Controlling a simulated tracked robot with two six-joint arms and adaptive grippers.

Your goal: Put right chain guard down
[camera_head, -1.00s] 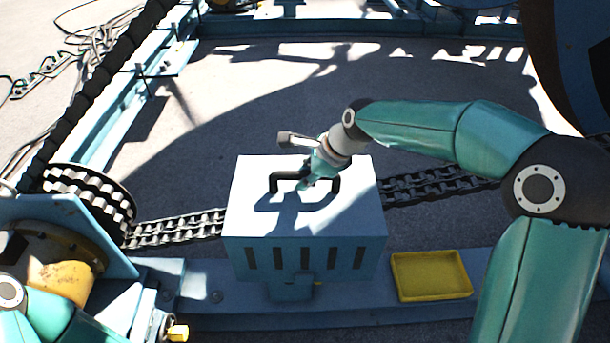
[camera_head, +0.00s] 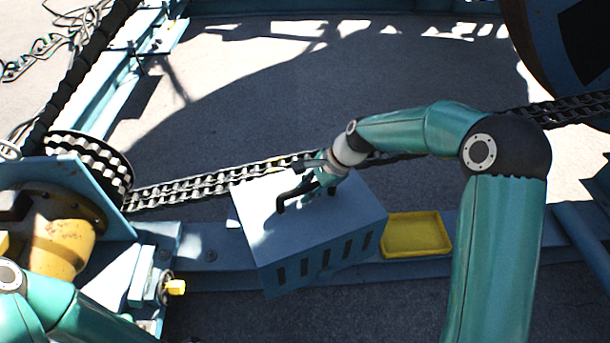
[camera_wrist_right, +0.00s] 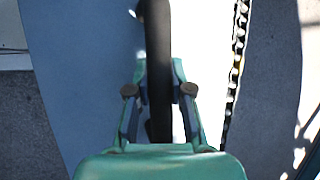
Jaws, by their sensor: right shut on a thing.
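The chain guard (camera_head: 325,232) is a light blue box with dark slots in its front and a black handle (camera_head: 290,199) on top. In the head view it sits turned and tilted, on the near side of the chain (camera_head: 185,190) and left of the yellow tray. My right gripper (camera_head: 319,180) is shut on the handle. In the right wrist view, the fingers (camera_wrist_right: 158,80) close around the dark handle (camera_wrist_right: 157,40) above the pale guard top (camera_wrist_right: 85,80). The guard's underside is hidden, so I cannot tell whether it touches the rail. My left gripper is out of view.
The yellow tray (camera_head: 416,254) lies on the blue rail (camera_head: 210,256), close to the guard's right side. A toothed wheel (camera_head: 97,160) stands at the left. A large dark reel (camera_head: 550,60) is at upper right. The grey floor beyond the chain is clear.

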